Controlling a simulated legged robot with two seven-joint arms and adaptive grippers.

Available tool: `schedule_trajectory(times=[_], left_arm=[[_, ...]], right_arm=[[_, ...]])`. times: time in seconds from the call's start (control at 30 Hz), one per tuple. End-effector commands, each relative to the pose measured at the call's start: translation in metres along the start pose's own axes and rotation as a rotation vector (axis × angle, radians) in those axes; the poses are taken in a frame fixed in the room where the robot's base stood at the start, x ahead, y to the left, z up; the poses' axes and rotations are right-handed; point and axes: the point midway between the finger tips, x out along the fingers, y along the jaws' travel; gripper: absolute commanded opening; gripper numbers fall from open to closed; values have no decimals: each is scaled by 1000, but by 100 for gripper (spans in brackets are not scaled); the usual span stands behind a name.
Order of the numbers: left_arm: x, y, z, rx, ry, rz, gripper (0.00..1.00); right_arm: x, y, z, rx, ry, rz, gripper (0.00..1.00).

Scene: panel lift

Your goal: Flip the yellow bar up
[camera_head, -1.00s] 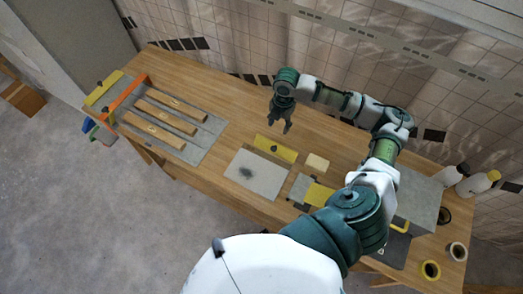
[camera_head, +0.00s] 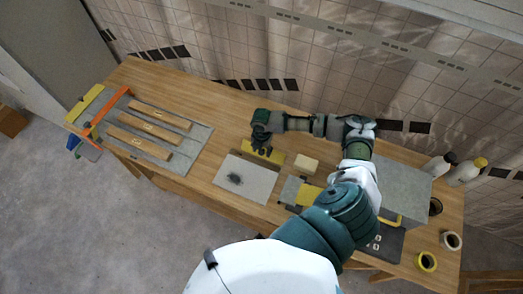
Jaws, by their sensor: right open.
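The yellow bar (camera_head: 273,157) lies along the back edge of a light grey panel (camera_head: 246,178) on the wooden table. I cannot tell whether the fingers touch the bar. My left gripper does not show.
Three wooden strips (camera_head: 147,134) lie on a grey board at the left, near an orange bar (camera_head: 107,110). A pale block (camera_head: 306,164) lies right of the yellow bar. A grey box (camera_head: 401,190), bottles and tape rolls stand at the right.

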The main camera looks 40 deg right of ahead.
Motion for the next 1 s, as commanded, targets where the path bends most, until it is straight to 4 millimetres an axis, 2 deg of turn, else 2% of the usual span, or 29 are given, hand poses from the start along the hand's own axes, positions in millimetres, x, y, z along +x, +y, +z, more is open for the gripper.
schedule_trajectory(times=[0.13,0.4,0.6,0.63,1.0], left_arm=[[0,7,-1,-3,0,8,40],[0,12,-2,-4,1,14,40],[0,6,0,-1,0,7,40],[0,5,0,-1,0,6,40],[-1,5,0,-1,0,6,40]], right_arm=[[9,0,-1,-1,-1,0,52],[8,2,-4,0,-3,-1,52],[9,1,-1,0,-1,1,2],[10,1,-1,-1,-1,2,0],[10,1,0,1,-8,2,0]])
